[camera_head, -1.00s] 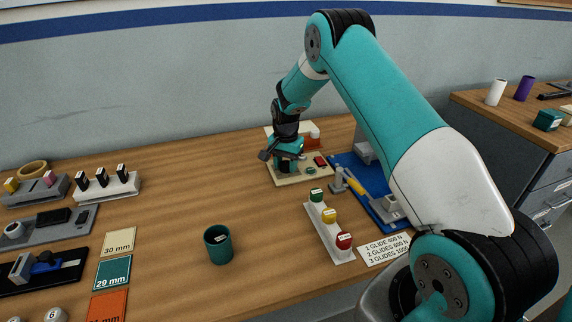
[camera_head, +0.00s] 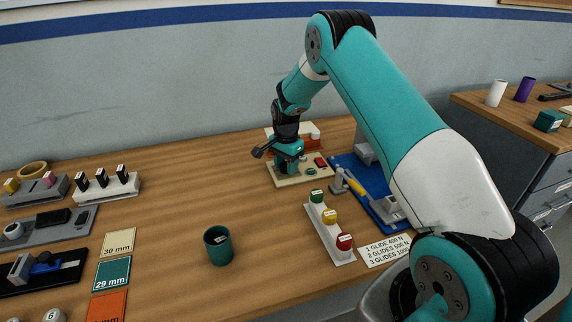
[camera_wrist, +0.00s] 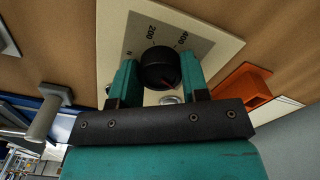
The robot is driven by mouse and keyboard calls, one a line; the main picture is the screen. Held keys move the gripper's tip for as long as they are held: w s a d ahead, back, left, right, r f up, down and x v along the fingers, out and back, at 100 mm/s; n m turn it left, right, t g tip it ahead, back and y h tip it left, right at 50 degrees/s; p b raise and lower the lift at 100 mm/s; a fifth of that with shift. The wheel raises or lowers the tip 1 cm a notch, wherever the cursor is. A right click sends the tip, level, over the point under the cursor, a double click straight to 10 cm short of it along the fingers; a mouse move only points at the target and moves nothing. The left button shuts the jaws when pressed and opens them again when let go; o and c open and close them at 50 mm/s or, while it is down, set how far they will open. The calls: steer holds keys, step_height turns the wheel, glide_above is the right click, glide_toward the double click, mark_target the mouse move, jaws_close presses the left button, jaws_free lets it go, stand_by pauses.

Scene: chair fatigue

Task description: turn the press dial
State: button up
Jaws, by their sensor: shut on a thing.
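The press dial (camera_wrist: 159,66) is a round black knob on a cream panel (camera_wrist: 115,30) in the wrist view. The numbers 200 and 400 are printed around it. My gripper (camera_wrist: 158,77) has one teal finger on each side of the knob and is shut on it. In the head view my gripper (camera_head: 287,167) is down over the cream panel (camera_head: 324,174) and hides the dial. A red switch (camera_head: 320,161) and a green button (camera_head: 311,171) show on the panel's right part.
A blue fixture (camera_head: 352,163) with a yellow-handled part stands right of the panel. A rack with green, yellow and red knobs (camera_head: 331,228) lies in front. An orange-red part (camera_wrist: 243,86) sits beside the panel. A green cup (camera_head: 219,246) stands on open wood at left.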

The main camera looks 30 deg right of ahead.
steer(key=o, duration=0.9)
steer(key=shift+w+d+r, duration=0.1)
steer(key=shift+d, duration=0.1)
steer(key=shift+a, duration=0.1)
step_height(320, 180, up, 17)
steer(key=shift+r+b, duration=0.2)
steer(key=shift+b, duration=0.45)
